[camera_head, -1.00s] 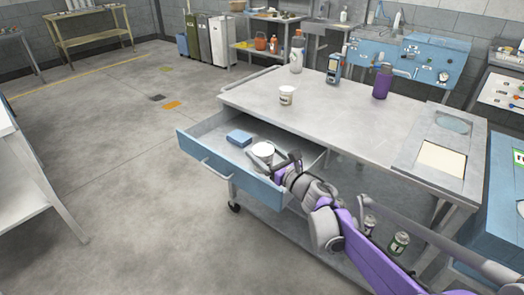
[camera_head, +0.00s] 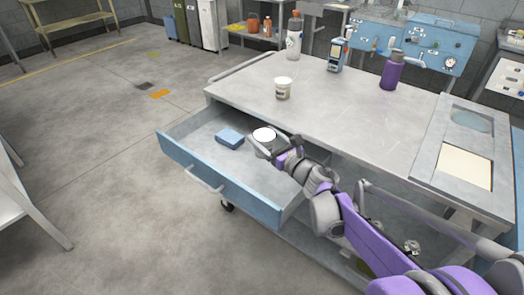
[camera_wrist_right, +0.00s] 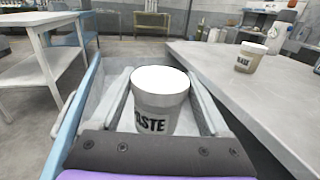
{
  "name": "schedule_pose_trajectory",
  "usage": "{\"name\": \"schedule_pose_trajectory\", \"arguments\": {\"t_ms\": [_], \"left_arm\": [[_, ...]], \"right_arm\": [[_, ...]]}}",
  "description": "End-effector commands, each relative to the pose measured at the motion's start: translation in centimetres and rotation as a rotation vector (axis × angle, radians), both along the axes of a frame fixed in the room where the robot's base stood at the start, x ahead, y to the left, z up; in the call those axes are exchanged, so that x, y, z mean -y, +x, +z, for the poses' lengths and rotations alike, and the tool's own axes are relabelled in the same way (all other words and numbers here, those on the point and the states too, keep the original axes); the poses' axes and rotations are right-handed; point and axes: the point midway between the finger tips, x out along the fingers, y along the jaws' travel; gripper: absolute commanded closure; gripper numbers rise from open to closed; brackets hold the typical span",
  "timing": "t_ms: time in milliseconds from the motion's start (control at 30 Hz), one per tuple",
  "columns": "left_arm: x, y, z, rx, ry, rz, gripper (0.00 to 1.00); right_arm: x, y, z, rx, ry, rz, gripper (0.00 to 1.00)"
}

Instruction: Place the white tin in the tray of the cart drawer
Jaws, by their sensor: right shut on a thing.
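The white tin (camera_head: 264,134) has a white lid, and dark letters ending in "ASTE" show on its side in the right wrist view (camera_wrist_right: 158,105). My right gripper (camera_head: 273,144) is shut on it, with one finger on each side, and holds it upright. In the head view they appear over the inner part of the open drawer (camera_head: 190,171), near the cart top's edge. The height of the tin above the drawer's grey floor, the tray (camera_head: 200,143), is hard to tell. My left gripper is out of view.
A blue block (camera_head: 230,137) lies in the drawer, left of the tin. On the cart top (camera_head: 330,110) stand a similar pale tub (camera_head: 283,88), a white bottle (camera_head: 294,38), a handheld device (camera_head: 336,52) and a purple bottle (camera_head: 392,71). Drawer floor around the block is free.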

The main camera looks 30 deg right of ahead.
Motion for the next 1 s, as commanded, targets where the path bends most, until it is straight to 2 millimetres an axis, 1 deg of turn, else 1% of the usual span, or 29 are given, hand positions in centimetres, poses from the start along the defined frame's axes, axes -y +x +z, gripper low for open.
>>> {"name": "schedule_pose_trajectory", "arguments": {"t_ms": [33, 233, 400, 433, 700, 1000], "left_arm": [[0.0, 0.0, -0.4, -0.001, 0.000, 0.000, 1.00], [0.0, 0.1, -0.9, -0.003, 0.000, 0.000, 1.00], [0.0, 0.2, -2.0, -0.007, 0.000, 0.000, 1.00], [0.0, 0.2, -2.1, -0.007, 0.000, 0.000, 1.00], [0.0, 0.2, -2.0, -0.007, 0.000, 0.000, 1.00], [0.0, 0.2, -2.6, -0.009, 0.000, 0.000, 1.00]], "right_arm": [[0.0, 0.1, -0.8, 0.000, 0.001, 0.000, 0.85], [0.0, 0.1, -2.2, 0.000, 0.000, 0.000, 0.85], [0.0, 0.1, -4.8, 0.000, 0.000, 0.000, 0.85], [0.0, 0.1, -5.0, 0.000, 0.000, 0.000, 0.85], [0.0, 0.0, -4.9, 0.001, 0.000, 0.000, 0.85], [0.0, 0.0, -5.9, 0.000, 0.000, 0.000, 0.85]]}}
